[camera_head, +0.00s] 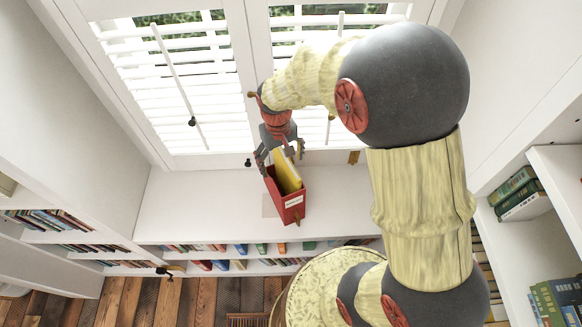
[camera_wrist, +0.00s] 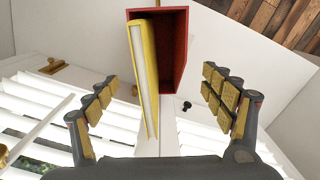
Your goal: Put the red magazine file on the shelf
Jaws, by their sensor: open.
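The red magazine file (camera_head: 291,204) stands on the white shelf top (camera_head: 196,205) below the window. It has a white label on its front and a yellow book (camera_head: 288,174) inside. My gripper (camera_head: 281,153) is over the back of the file, its fingers open. In the wrist view the red file (camera_wrist: 174,50) is at the top centre, with the yellow book (camera_wrist: 147,75) sticking out of it towards my gripper (camera_wrist: 160,105). The spread padded fingers are on either side of the book, with gaps on both sides.
Below the shelf top are rows of books (camera_head: 220,265). Shuttered windows (camera_head: 175,85) stand behind it. A side bookcase with green books (camera_head: 518,192) is at the right. The shelf top is clear left and right of the file.

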